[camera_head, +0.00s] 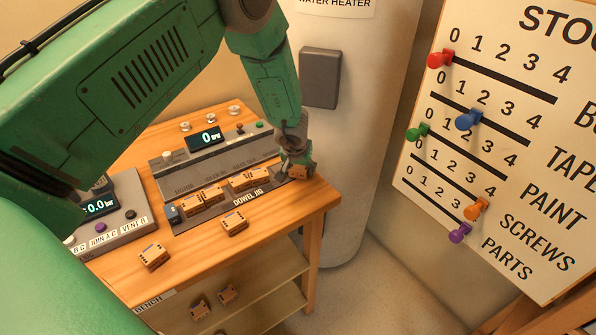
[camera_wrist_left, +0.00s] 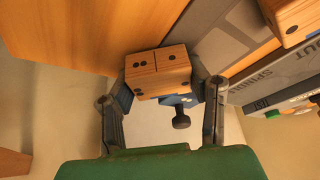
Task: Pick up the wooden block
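My left gripper (camera_head: 297,168) is at the right end of the bench top, beside the dowel jig. In the left wrist view, a wooden block (camera_wrist_left: 158,72) with dark dots sits between the fingertips of my left gripper (camera_wrist_left: 162,95). The blue finger pads appear to press on both sides of it. In the head view this block (camera_head: 298,171) is small and partly covered by the gripper. Whether it touches the bench is unclear. My right gripper is in neither view.
Similar blocks lie on the bench (camera_head: 325,196), including one at front left (camera_head: 153,255) and one before the jig (camera_head: 235,225); others sit in the dowel jig (camera_head: 215,216). A water heater (camera_head: 345,200) stands close behind.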

